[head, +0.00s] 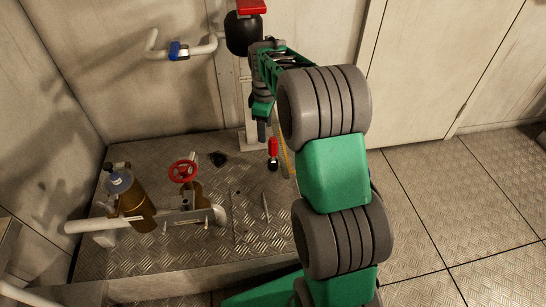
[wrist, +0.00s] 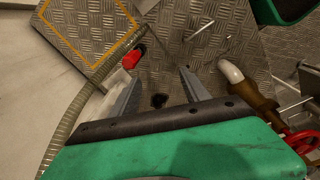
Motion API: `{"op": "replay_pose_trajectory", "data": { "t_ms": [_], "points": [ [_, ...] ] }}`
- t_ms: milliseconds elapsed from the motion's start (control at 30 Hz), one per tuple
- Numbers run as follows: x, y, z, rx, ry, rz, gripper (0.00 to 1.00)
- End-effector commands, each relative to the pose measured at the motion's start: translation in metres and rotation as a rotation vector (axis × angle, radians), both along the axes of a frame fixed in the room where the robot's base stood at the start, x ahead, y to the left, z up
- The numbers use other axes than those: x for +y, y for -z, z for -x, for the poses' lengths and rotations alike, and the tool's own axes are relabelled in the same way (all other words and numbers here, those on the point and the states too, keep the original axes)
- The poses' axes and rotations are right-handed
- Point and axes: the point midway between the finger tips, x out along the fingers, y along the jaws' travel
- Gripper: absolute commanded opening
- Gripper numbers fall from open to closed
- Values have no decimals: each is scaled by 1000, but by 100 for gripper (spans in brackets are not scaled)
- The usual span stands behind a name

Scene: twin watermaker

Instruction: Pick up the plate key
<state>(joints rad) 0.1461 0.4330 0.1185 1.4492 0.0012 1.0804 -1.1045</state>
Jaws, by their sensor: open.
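A small red-handled piece with a dark end (head: 272,150) stands just below and right of my gripper, near the post; it shows in the wrist view as a short red cylinder (wrist: 133,57). It may be the plate key, but I cannot tell for sure. A thin pale rod (head: 265,207) on the tread plate is another candidate; a similar rod shows in the wrist view (wrist: 200,32). My gripper (head: 262,130) is open in front of the post. In the wrist view its two fingers (wrist: 161,84) are apart with nothing between them. The red piece lies beyond the left finger.
A brass valve with a red handwheel (head: 183,171) and a brass canister (head: 130,202) stand on a white pipe at left. A hose (wrist: 70,118) runs beside the red piece. A yellow-outlined plate (wrist: 92,30) lies beyond. A dark patch (head: 219,158) marks the floor.

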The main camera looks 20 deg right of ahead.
Motion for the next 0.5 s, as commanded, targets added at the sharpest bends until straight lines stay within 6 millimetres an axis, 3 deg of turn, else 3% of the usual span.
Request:
{"op": "replay_pose_trajectory", "data": {
  "t_ms": [33, 200, 500],
  "points": [
    [-13, 37, -19, 20, -77, 2, 55],
    [-43, 104, -58, 52, -317, 4, 55],
    [-55, 148, -68, 64, -416, 2, 55]
  ]
}}
